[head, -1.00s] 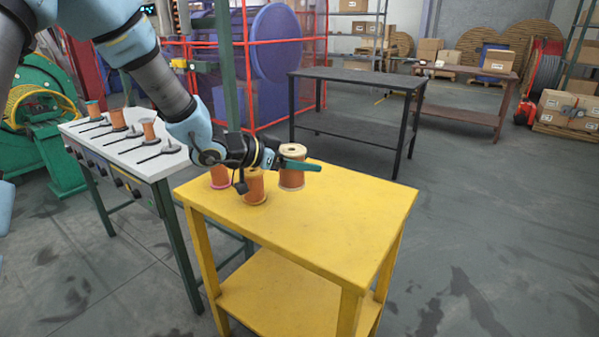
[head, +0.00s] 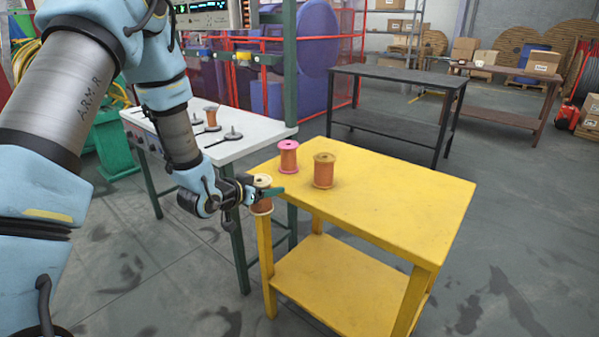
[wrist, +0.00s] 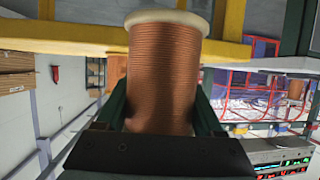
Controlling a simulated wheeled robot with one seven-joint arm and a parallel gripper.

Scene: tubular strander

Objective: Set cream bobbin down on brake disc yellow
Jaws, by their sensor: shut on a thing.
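My gripper (head: 264,194) is shut on the cream bobbin (head: 262,182), which has a cream flange and copper winding. It is held beside the yellow table's left corner, near the white bench. In the wrist view the cream bobbin (wrist: 162,75) stands between the two dark green fingers (wrist: 162,118). On the white bench, a bare dark brake disc (head: 232,133) with a short spindle and a lever is visible. Another bobbin (head: 211,117) sits on a disc behind it. My arm hides part of the bench. I cannot tell which disc is the yellow one.
A pink-flanged bobbin (head: 288,157) and an ochre-flanged bobbin (head: 324,170) stand on the yellow table (head: 400,195). The white bench (head: 250,140) adjoins it on the left, with a green post (head: 289,60) at its corner. A dark table (head: 395,80) is behind.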

